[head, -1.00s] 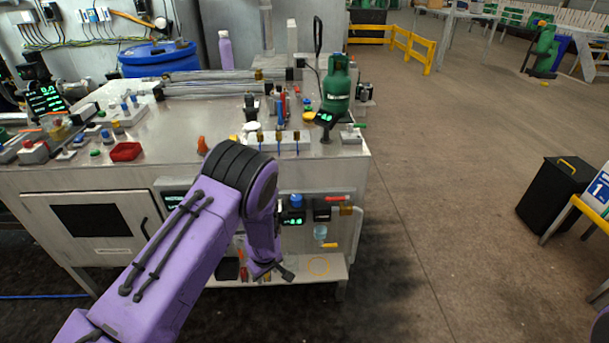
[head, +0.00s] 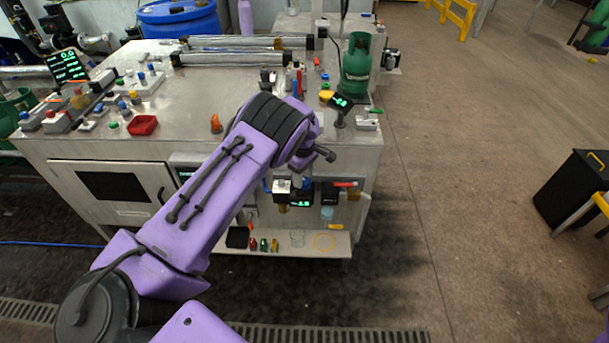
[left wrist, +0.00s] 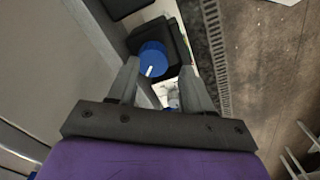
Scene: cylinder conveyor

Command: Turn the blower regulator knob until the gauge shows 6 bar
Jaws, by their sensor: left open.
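In the left wrist view a round blue knob (left wrist: 152,55) with a white mark sits on a black body, framed by the fingers of my left gripper (left wrist: 160,67). The gripper is open, and the knob is not clasped; I cannot tell if a finger touches it. In the head view a patch of the blue knob (head: 307,185) shows on the front panel, just above a small green-lit gauge display (head: 300,203) whose reading is too small to tell. My left arm hides much of this area and most of the gripper. My right gripper is not in view.
A black unit with a red lever (head: 345,185) is right of the knob. A low shelf (head: 330,245) with small parts lies below. The bench top (head: 200,105) holds a tilted display (head: 342,103) and a green gas bottle (head: 357,66).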

